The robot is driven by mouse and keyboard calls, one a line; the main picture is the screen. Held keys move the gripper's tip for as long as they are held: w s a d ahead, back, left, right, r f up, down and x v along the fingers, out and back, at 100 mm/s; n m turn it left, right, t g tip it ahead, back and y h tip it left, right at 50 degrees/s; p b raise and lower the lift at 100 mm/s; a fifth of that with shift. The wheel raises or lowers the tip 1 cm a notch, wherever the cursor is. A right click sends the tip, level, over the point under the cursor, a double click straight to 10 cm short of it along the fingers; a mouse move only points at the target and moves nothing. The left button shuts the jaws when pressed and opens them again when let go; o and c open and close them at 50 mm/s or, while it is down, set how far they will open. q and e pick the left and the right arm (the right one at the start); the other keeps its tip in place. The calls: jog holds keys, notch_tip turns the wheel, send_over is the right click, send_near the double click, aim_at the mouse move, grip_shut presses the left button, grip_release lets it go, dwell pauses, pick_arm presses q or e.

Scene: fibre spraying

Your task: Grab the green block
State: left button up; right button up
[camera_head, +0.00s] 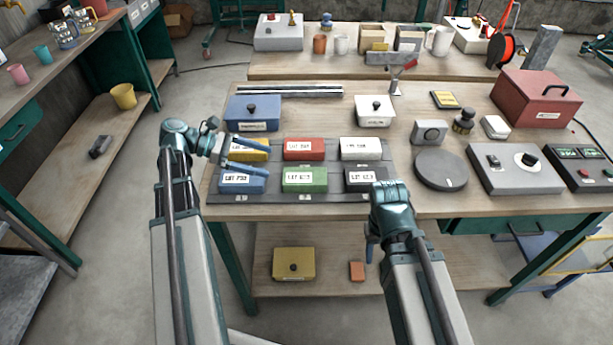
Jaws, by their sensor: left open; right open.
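The green block (305,185) with a white label lies in the front row of a dark grey tray (275,198), in the middle. A blue block (243,185) is left of it, a black block (362,186) right of it, and a red block (305,154) behind it. My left gripper (264,157) is open and apart from the green block, to its upper left, with its fingers over the yellow block (255,155) and the blue block. My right gripper (371,240) is open, pointing down by the table's front edge, right of and below the green block; its fingers are partly hidden.
A white block (361,154) fills the tray's back right. Behind the tray are a blue lidded box (252,113) and a white lidded box (374,111). A dark round disc (441,171) and a grey control box (515,178) stand to the right.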

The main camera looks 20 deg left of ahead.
pick_arm(q)
jog(key=b, duration=0.3)
send_near(307, 176)
jog(key=x, duration=0.4)
jog(key=shift+w+d+r, duration=0.1)
jog(key=shift+w+r, duration=0.1)
jog(key=shift+w, duration=0.05)
jog(key=shift+w+d+f, duration=0.1)
jog(key=shift+w+d, duration=0.05)
jog(key=shift+d, duration=0.35)
jog(key=shift+s+f+b+x, duration=0.1)
jog(key=shift+f+b+x, duration=0.1)
jog(key=shift+b+x, duration=0.75)
jog(key=shift+s+f+b+x, duration=0.15)
jog(key=shift+b+x, duration=0.35)
jog(key=shift+x, duration=0.85)
jog(key=shift+w+d+f, duration=0.1)
jog(key=shift+d, duration=0.05)
grip_shut()
